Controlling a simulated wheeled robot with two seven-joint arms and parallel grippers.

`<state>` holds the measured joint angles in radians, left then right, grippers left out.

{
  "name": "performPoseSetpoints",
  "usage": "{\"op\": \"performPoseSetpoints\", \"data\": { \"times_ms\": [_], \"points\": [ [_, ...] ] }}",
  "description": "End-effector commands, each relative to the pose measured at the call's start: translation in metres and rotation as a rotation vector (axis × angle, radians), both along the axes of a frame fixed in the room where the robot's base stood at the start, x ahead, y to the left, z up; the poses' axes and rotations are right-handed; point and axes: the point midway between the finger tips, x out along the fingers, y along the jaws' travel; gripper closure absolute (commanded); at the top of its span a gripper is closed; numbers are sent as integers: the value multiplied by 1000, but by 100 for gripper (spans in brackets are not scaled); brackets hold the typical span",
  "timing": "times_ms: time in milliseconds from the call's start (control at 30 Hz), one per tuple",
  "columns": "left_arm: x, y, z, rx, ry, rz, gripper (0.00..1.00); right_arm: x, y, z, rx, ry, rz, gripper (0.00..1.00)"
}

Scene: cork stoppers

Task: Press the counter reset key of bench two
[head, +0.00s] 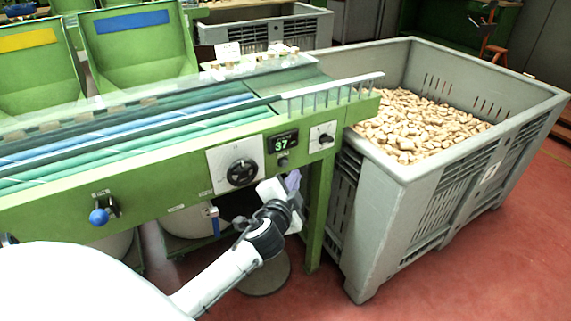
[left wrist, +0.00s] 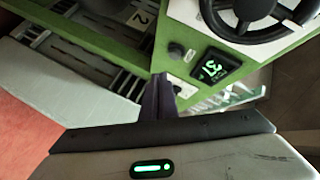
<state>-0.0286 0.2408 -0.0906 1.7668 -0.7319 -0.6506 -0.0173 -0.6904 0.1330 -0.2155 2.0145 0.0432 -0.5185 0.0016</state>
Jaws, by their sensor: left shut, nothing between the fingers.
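The green bench (head: 140,170) carries a lit counter (head: 282,143) reading 37 on its front rail; the counter also shows in the left wrist view (left wrist: 214,68). A small dark round key (head: 283,161) sits just below the counter; in the left wrist view it is the dark round button (left wrist: 177,50) beside the display. My left gripper (head: 292,180) is below the key, in front of the rail. Its dark fingers (left wrist: 158,85) are shut and empty, and look apart from the key. My right gripper is not in view.
A large black knob (head: 242,172) is left of the counter and a small switch plate (head: 322,136) right of it. A blue-ball lever (head: 99,216) is further left. A grey crate (head: 400,170) of corks stands right, close to the bench leg (head: 318,220).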

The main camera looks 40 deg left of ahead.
Motion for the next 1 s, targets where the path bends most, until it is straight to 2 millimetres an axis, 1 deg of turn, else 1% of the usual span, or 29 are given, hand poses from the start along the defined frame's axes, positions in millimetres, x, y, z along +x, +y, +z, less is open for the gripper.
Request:
{"op": "performPoseSetpoints", "data": {
  "times_ms": [100, 300, 1000],
  "points": [
    [4, 10, 1, 2, 0, 0, 100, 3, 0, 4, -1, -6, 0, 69],
    [7, 18, 0, 0, 0, 0, 100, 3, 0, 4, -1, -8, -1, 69],
    [7, 18, 0, 0, 0, 0, 100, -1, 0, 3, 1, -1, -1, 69]
  ]
}}
